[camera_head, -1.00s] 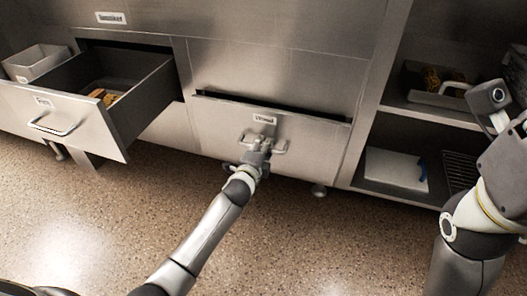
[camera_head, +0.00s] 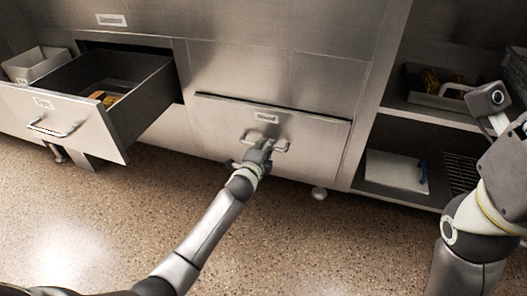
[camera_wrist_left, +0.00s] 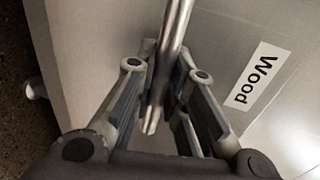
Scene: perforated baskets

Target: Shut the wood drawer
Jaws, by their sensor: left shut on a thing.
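The wood drawer (camera_head: 310,142) is the steel front with the "Wood" label in the middle of the head view. Its front sits nearly flush with the cabinet, with only a thin dark line along its top edge. My left gripper (camera_head: 262,146) is at the drawer's bar handle (camera_head: 281,145). In the left wrist view, the fingers of my left gripper (camera_wrist_left: 165,85) are closed around the handle bar (camera_wrist_left: 172,35), beside the "Wood" label (camera_wrist_left: 257,78). My right gripper is not clearly visible; only part of the right arm shows at the right edge.
Another drawer (camera_head: 85,125) stands pulled out at the left, with small items inside. A white bin (camera_head: 36,66) is beyond it. Open shelves at the right hold a tray (camera_head: 440,100) and a white board (camera_head: 395,172). The speckled floor in front is clear.

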